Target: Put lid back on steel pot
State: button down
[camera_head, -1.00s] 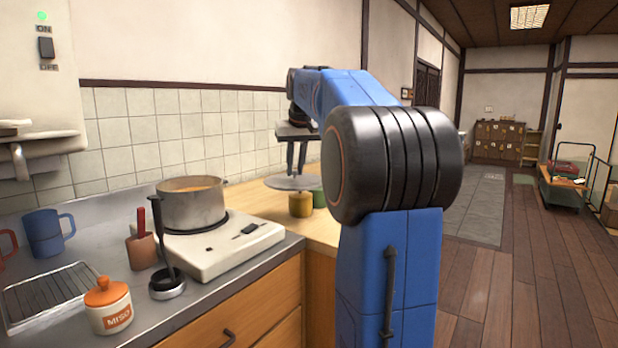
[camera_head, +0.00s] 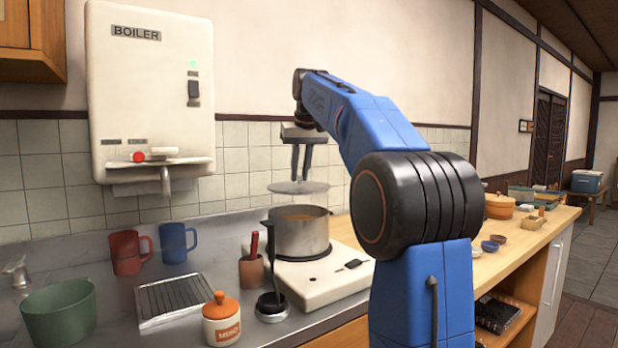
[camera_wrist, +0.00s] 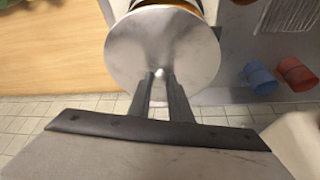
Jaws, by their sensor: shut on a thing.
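The steel pot (camera_head: 301,237) stands on the white hot plate (camera_head: 322,285) and is open at the top, with orange-brown liquid inside. My gripper (camera_head: 301,178) is shut on the knob of the grey round lid (camera_head: 298,188) and holds it level above the pot, a little behind it. A clear gap shows between lid and pot rim. In the wrist view the lid (camera_wrist: 135,48) hangs below the fingers (camera_wrist: 161,84) and covers most of the pot; only a strip of orange liquid and rim shows past the lid's edge.
A tool holder (camera_head: 252,270), a ladle (camera_head: 272,303) and an orange-lidded miso jar (camera_head: 221,322) stand left of the hot plate. Red (camera_head: 128,252) and blue (camera_head: 174,243) mugs, a wire rack (camera_head: 172,298) and a green tub (camera_head: 59,312) are farther left. A boiler (camera_head: 150,95) hangs on the wall.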

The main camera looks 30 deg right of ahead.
aim_at(300, 185)
jog(key=shift+a+f, duration=0.15)
jog(key=shift+f, duration=2.95)
jog(key=shift+f, duration=0.2)
jog(key=c, duration=1.1)
grip_release()
jog(key=shift+r, duration=0.1)
jog(key=shift+r, duration=3.4)
jog(key=shift+c, duration=0.5)
